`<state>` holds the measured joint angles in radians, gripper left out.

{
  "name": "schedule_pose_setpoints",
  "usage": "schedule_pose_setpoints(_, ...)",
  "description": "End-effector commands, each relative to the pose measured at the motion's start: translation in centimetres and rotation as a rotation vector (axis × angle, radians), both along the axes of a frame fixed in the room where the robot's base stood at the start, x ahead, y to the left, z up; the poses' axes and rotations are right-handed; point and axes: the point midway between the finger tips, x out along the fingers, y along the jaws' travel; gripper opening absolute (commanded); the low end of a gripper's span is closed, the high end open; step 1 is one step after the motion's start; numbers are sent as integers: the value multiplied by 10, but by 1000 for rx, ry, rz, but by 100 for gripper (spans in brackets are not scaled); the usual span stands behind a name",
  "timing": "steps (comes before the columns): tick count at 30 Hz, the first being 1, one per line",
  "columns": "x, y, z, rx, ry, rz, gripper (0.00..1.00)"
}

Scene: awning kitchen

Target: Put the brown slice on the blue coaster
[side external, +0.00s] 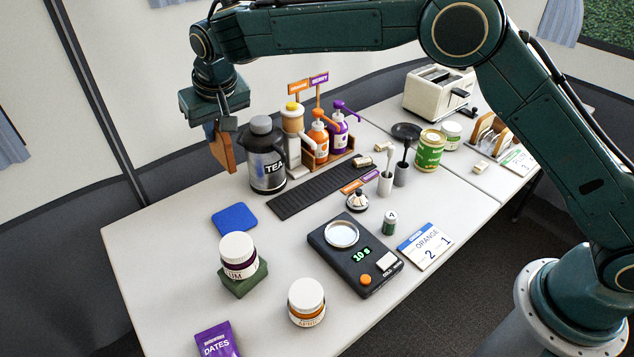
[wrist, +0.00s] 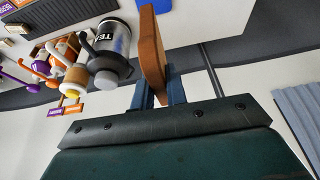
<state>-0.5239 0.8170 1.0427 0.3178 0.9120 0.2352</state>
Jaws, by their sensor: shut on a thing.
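The brown slice (side external: 222,150) hangs upright from my gripper (side external: 225,123), high above the back left edge of the table, left of the tea flask. In the wrist view the slice (wrist: 151,55) stands between the two blue fingers of my gripper (wrist: 160,95), which is shut on it. The blue coaster (side external: 235,219) lies flat and bare on the table, below and in front of the slice in the side view. A corner of the coaster (wrist: 155,5) shows at the top of the wrist view, beside the slice's far end.
A tea flask (side external: 267,160) stands close to the right of the slice, with a pump-bottle rack (side external: 335,157) behind it. A jar on a green block (side external: 240,258) is in front of the coaster. A black scale (side external: 355,262) is to the right.

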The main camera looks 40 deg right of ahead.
Motion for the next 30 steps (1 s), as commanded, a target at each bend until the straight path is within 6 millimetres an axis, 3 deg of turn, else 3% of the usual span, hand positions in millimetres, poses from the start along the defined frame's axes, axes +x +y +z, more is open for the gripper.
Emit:
schedule_pose_setpoints(5, 0, -1, -19, -2, 3, -1, 1)
schedule_pose_setpoints(24, 0, -1, -135, -2, 2, -1, 1)
schedule_pose_setpoints(30, 0, 0, -153, 0, 1, -1, 1)
